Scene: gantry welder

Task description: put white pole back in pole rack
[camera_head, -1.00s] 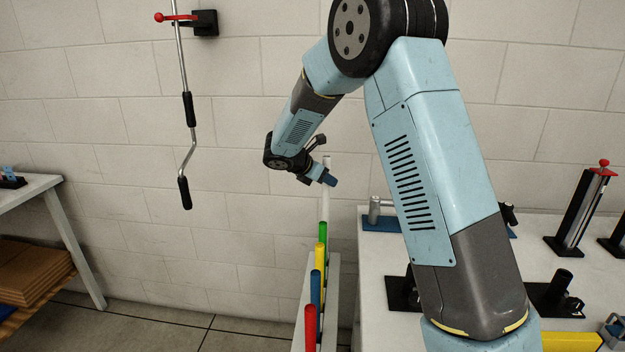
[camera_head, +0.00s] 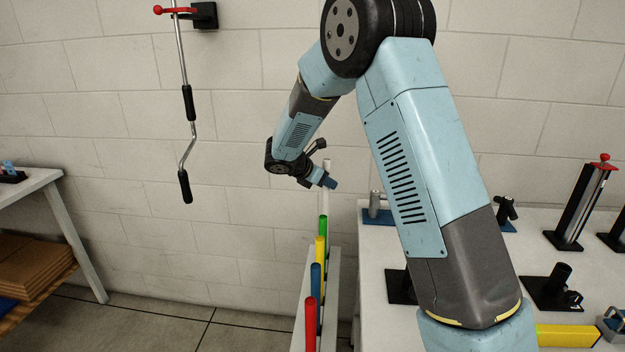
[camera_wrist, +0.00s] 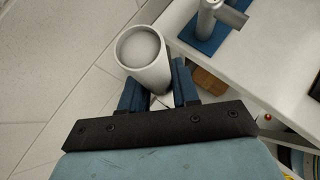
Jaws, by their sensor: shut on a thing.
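The white pole (camera_head: 326,201) stands near upright behind the green pole at the far end of the row in the head view. Its round top end (camera_wrist: 141,46) faces the camera in the wrist view. My gripper (camera_head: 329,182) is at the pole's upper part, and its blue fingers (camera_wrist: 158,92) are shut on it. The pole rack (camera_head: 334,285) is a narrow pale rack holding red (camera_head: 311,325), blue (camera_head: 315,285), yellow (camera_head: 320,252) and green (camera_head: 323,228) poles. The white pole's lower end is hidden, so I cannot tell whether it is seated.
A white table (camera_head: 375,290) with black fixtures and a blue-based clamp (camera_head: 377,212) stands close right of the rack. A metal crank (camera_head: 188,130) hangs on the wall at left. Another table (camera_head: 30,183) stands far left. The floor between is clear.

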